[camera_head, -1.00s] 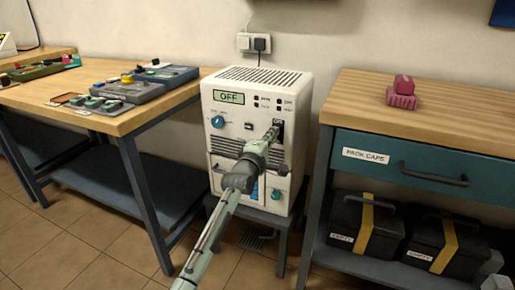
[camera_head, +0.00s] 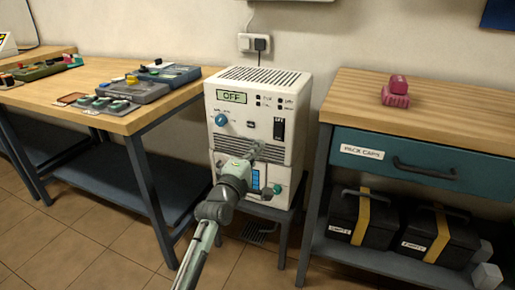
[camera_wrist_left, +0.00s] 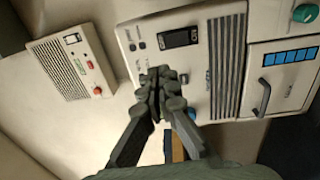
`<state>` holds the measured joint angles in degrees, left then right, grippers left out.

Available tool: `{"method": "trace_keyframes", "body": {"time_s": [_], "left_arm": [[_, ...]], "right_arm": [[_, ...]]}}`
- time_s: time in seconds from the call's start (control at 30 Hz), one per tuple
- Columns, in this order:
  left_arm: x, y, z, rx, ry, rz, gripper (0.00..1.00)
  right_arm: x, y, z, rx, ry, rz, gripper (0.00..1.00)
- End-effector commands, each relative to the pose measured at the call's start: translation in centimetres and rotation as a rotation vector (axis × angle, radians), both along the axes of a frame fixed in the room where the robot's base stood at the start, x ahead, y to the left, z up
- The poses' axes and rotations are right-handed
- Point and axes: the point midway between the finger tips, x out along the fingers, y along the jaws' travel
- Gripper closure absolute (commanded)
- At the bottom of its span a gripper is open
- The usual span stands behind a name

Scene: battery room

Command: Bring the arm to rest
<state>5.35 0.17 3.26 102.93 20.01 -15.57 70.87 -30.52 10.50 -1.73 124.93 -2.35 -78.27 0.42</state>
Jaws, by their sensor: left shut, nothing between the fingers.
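My left gripper (camera_head: 256,150) is in front of the lower front of a white charger cabinet (camera_head: 262,83) whose display reads OFF. In the left wrist view the gripper (camera_wrist_left: 158,75) has its fingers together with nothing between them. The cabinet's front also shows in that view (camera_wrist_left: 205,35), with a dark rocker switch, vent slots and a drawer. I cannot tell whether the fingertips touch the cabinet. The right gripper is not in view.
A wooden workbench (camera_head: 130,122) with several devices stands left of the cabinet. On the right a bench with a teal drawer (camera_head: 440,172) holds a pink object (camera_head: 396,92); black cases (camera_head: 352,218) sit on its shelf. A small white box with a red button (camera_wrist_left: 72,65) shows in the wrist view.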

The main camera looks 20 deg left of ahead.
Motion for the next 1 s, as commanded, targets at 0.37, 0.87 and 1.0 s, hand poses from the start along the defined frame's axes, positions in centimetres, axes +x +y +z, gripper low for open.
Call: {"method": "trace_keyframes", "body": {"time_s": [0.37, 0.87, 1.0], "left_arm": [[0.0, 0.0, -0.1, 0.002, 0.002, -0.001, 1.00], [-16.1, 0.0, -22.3, 0.955, 0.653, -0.335, 1.00], [-24.6, 1.5, -27.7, 1.256, 0.849, -0.569, 1.00]], "right_arm": [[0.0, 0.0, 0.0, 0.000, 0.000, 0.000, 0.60], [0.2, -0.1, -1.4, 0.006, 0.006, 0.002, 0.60], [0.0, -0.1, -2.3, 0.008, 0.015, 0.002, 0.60]]}}
